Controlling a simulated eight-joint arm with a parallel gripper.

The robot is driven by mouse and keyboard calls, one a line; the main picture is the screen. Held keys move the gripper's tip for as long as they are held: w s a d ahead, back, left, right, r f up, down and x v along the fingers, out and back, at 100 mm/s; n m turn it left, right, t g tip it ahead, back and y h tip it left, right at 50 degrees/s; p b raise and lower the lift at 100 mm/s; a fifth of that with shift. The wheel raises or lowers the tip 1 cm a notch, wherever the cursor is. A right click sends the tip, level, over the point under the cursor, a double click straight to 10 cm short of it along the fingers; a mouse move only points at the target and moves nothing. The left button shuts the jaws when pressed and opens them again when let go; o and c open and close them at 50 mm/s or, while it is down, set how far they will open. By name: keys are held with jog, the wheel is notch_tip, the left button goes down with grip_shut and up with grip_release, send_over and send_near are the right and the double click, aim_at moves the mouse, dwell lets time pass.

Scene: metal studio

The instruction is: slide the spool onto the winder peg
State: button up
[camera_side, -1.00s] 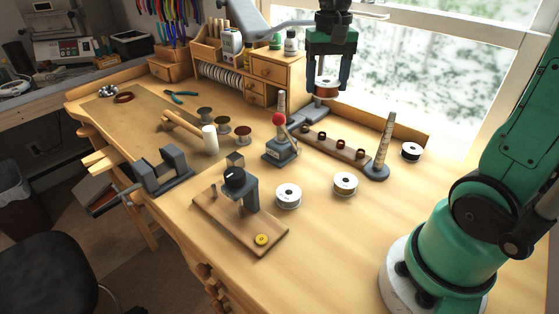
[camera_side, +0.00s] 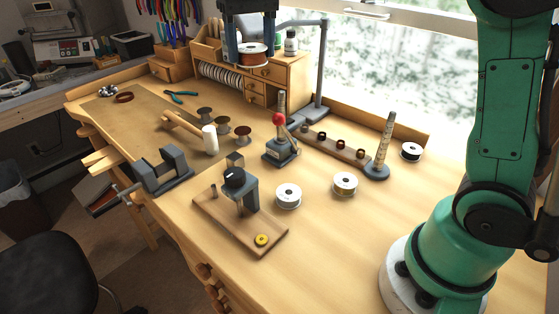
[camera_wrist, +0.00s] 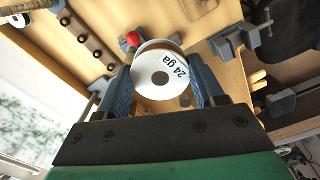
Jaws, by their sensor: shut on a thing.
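My gripper (camera_side: 251,60) is high at the top of the side view, shut on a spool (camera_side: 252,48) of copper-coloured wire with pale flanges. In the wrist view the spool (camera_wrist: 152,72) sits between the two blue fingers, its white "24 ga" face with a centre hole towards the camera. The winder (camera_side: 240,213) appears to be the wooden board with a grey post and black knob on the bench. The spool is well above the bench, apart from the winder.
A red-knobbed lever tool (camera_side: 281,148) and a tall tapered mandrel (camera_side: 383,150) stand up from the bench. White spools (camera_side: 288,196) lie right of the winder. A vise (camera_side: 165,172) is at left, a drawer cabinet (camera_side: 268,75) behind.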

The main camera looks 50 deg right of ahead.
jog(key=w+a+f+n, duration=0.1)
jog(key=w+a+n, duration=0.2)
jog(key=a, duration=0.7)
send_over(214, 185)
notch_tip(214, 185, down, 14)
jog(key=shift+w+r, duration=0.1)
jog(key=shift+r, duration=0.05)
jog(key=shift+f, duration=2.65)
jog(key=shift+f, duration=0.45)
jog(key=shift+f, duration=0.7)
jog(key=shift+f, duration=0.9)
jog(key=o, duration=1.3)
jog(key=shift+o, duration=0.2)
